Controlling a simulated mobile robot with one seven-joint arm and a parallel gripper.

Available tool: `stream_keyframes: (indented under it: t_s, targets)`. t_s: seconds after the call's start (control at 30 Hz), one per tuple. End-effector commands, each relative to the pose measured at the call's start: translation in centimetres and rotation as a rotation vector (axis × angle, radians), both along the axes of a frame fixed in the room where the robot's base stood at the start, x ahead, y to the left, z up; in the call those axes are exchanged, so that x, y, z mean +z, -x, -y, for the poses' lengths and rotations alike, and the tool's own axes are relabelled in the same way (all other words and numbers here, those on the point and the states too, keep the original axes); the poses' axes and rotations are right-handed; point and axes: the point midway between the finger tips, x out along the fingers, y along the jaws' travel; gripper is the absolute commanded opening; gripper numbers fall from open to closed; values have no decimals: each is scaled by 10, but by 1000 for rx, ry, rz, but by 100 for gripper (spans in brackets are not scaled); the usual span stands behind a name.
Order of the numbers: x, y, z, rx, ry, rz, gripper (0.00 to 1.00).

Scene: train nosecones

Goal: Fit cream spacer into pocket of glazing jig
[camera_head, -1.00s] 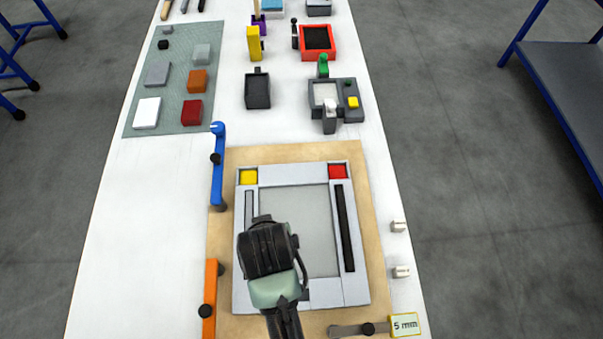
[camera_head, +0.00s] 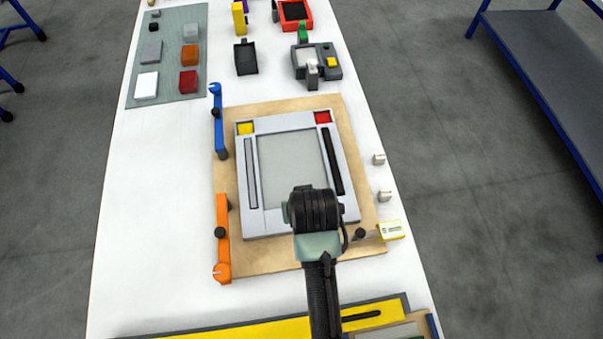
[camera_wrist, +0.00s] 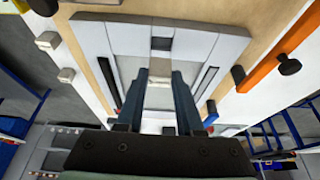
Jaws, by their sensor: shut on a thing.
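The glazing jig (camera_head: 246,188) is a light grey frame with a grey panel on a tan board. A dark square gap (camera_wrist: 162,44), perhaps a pocket, shows in the near rail just beyond the fingertips. I cannot tell whether the spacer touches the jig.
A blue clamp (camera_head: 218,125) and an orange clamp (camera_head: 222,240) stand along the board's left edge. The white table left of the board is clear.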

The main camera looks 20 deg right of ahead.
Motion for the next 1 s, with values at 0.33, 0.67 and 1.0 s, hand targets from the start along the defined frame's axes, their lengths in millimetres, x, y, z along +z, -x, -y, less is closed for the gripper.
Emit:
stream_keyframes:
  t_s: [0.33,0.67,1.0]
  targets:
    - [-42,1,0,0,-1,-3,0]
    - [-51,0,0,1,1,2,0]
    - [-54,0,0,1,1,1,66]
